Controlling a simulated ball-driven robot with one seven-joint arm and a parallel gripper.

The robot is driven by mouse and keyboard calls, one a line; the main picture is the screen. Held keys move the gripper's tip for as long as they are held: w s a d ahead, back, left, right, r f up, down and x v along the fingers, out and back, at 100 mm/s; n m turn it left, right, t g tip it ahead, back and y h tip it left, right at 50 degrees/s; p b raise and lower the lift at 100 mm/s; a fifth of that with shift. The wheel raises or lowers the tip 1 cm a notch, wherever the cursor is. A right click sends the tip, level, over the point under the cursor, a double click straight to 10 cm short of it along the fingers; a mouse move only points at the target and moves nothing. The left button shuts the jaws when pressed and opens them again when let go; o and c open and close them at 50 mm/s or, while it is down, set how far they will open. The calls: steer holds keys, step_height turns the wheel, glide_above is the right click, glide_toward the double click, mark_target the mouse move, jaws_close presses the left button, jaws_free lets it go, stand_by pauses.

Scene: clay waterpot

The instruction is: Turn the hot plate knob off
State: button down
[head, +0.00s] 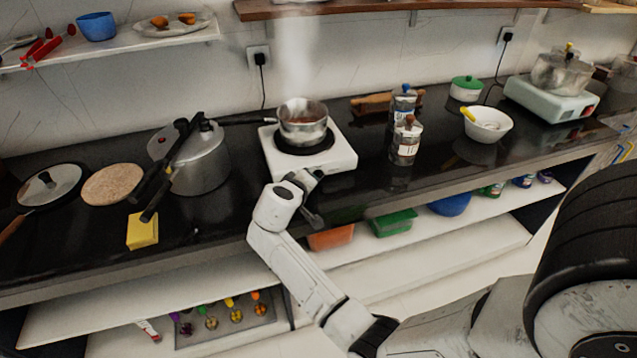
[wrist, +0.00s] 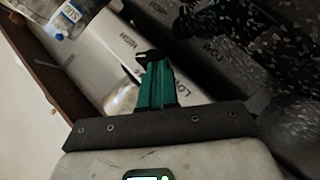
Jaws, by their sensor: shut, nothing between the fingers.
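The white hot plate (head: 340,152) stands on the black counter with a steaming steel saucepan (head: 303,125) on its burner. My gripper (head: 310,180) is at the hot plate's front side, and the arm hides part of that side in the head view. In the wrist view, my gripper (wrist: 153,62) has its green fingers together with dark tips, holding nothing, close to the white front panel (wrist: 118,45) marked HIGH and LOW. I cannot make out the knob clearly; the fingers cover part of the panel. Whether the fingers touch anything there cannot be told.
A pressure cooker (head: 203,160) stands left of the hot plate; the saucepan's handle reaches toward it. Two jars (head: 406,142) stand to the right. A yellow sponge (head: 143,230) lies near the counter's front edge. A lower shelf (head: 440,240) with containers is below the arm's right side.

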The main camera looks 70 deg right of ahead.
steer(key=shift+w+f+n+h+b, duration=0.1)
steer(key=shift+f+n+h+b, duration=0.45)
steer(key=shift+b, duration=0.65)
steer(key=shift+r, duration=0.15)
